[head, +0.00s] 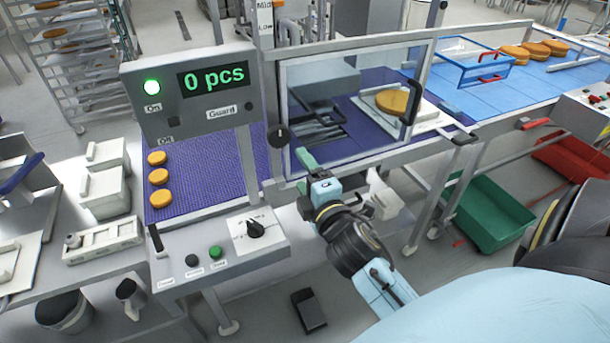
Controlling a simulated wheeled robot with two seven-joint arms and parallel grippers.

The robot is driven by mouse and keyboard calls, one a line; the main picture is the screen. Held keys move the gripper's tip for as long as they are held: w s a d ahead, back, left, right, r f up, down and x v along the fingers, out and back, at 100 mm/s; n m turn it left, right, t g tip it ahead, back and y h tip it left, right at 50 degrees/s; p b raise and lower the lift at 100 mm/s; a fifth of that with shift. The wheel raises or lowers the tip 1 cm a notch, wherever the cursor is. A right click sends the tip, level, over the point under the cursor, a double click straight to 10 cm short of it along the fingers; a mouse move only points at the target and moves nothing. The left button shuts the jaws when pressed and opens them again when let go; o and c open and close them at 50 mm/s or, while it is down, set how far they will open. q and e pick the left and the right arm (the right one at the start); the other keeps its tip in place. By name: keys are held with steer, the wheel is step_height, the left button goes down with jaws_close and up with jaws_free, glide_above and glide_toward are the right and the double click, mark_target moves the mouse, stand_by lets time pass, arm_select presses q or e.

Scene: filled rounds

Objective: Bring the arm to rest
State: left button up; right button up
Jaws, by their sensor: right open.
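My right arm reaches up from the lower right of the head view. Its gripper (308,162) is in front of the lower left part of the clear guard door (335,120), near the frame post. The gripper is open, and I see nothing between its fingers. I cannot tell whether it touches the guard frame. My left gripper is not in view.
Behind the guard lies a stack of rounds (391,101). Several rounds sit on the purple belt (220,165) at left. The control panel (218,248) with a knob stands close left. A green crate (488,212) and red crate (575,160) are at right.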

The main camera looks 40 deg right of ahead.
stand_by(0.4)
steer(key=s+a+f+m+g+y+b, duration=0.1)
steer(key=s+a+f+m+g+b, duration=0.15)
steer(key=f, duration=1.15)
steer(key=s+a+f+m+g+y+b, duration=0.1)
steer(key=s+f+g+b, duration=0.2)
steer(key=f, duration=1.1)
steer(key=s+a+f+m+g+y+b, duration=0.1)
steer(key=s+a+f+m+g+y, duration=0.2)
steer(key=f, duration=1.1)
steer(key=s+f+m+g+b, duration=0.2)
steer(key=s+f+m+g, duration=0.1)
steer(key=s+f, duration=0.8)
steer(key=s+f+m+g+b, duration=0.2)
steer(key=s+f+g, duration=0.3)
steer(key=s+f, duration=0.6)
steer(key=s+m, duration=0.1)
steer(key=s, duration=0.7)
steer(key=shift+s+f+h, duration=0.15)
steer(key=shift+s+h, duration=0.15)
steer(key=shift+d, duration=0.1)
